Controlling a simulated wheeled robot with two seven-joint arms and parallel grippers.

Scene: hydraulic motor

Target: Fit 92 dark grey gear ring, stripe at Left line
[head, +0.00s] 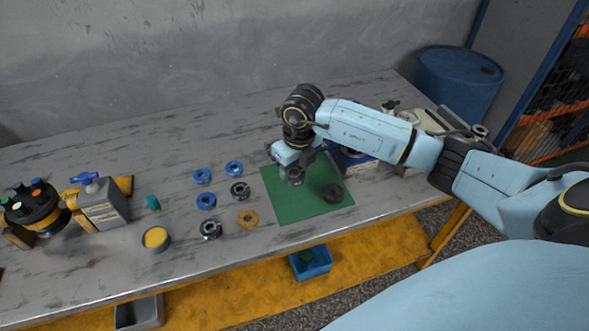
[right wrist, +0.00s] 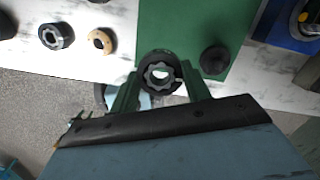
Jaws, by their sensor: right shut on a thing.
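My right gripper (head: 296,172) is above the green mat (head: 283,206), near its middle. It is shut on a dark grey gear ring (right wrist: 160,74), which has a toothed inner opening. In the right wrist view the ring sits between the two fingertips of my right gripper (right wrist: 160,82), its opening facing the camera. The ring also shows below the fingers in the head view (head: 295,179). I cannot make out a stripe on it. A dark round part (head: 333,193) lies on the mat to the right, apart from the ring; it also shows in the right wrist view (right wrist: 214,60). My left gripper is not in view.
Left of the mat lie several blue rings (head: 206,201), dark rings (head: 210,229) and an orange ring (head: 248,219).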

